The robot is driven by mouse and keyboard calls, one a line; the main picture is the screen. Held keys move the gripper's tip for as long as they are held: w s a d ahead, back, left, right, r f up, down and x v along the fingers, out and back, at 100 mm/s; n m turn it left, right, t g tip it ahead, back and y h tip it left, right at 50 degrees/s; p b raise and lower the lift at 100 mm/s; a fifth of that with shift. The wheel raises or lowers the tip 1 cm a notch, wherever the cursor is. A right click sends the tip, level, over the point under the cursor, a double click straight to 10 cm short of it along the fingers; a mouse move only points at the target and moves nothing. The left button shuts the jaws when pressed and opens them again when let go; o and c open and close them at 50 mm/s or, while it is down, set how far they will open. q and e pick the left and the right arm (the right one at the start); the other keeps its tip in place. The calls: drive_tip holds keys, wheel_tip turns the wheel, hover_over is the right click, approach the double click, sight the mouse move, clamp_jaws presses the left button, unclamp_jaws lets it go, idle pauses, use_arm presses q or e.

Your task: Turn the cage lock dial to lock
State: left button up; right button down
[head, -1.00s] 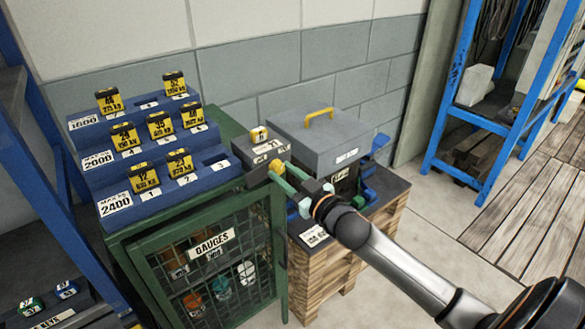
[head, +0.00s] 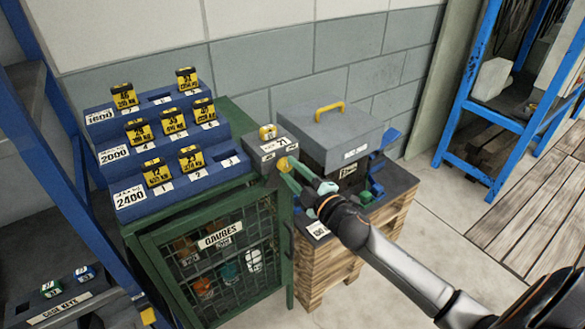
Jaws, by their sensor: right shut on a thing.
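A yellow round dial (head: 285,164) is on the front of a small grey box (head: 268,152) at the right of the green cage (head: 142,255). The cage has a mesh door with a "GAUGES" label. My right gripper (head: 289,171), with pale green fingers, reaches in from the lower right and is shut on the dial. The fingers hide part of the dial, and its pointer or setting cannot be read. My left gripper is not in view.
A blue stepped rack (head: 158,200) with yellow weight tags stands on the cage. A grey case (head: 328,135) with a yellow handle is behind my right gripper, above a wooden crate (head: 322,275). Blue shelving (head: 480,125) stands at the right, with open floor before it.

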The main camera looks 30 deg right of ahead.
drive_tip(key=n+p, duration=0.1)
drive_tip(key=n, duration=0.4)
drive_tip(key=shift+n, duration=0.3)
idle(0.4)
drive_tip(key=c, duration=0.5)
unclamp_jaws()
drive_tip(key=shift+s, duration=0.15)
drive_tip(key=s+d+b, duration=0.1)
drive_tip(key=s, duration=1.1)
drive_tip(key=shift+b, duration=0.4)
drive_tip(key=shift+s, duration=0.1)
drive_tip(key=s+a+f+m+g+p, duration=0.1)
drive_tip(key=s+a+f+m+g, duration=0.2)
drive_tip(key=f, duration=0.4)
drive_tip(key=s+a+f+m+g+p, duration=0.1)
drive_tip(key=s+a+f+m+g, duration=0.2)
drive_tip(key=s+a+f+m, duration=0.3)
drive_tip(key=s+a+f+m+g+p, duration=0.1)
drive_tip(key=s+a+f+m+g, duration=0.2)
drive_tip(key=f, duration=0.7)
drive_tip(key=s+a+m, duration=0.2)
drive_tip(key=m, duration=0.2)
drive_tip(key=shift+m+y, duration=0.4)
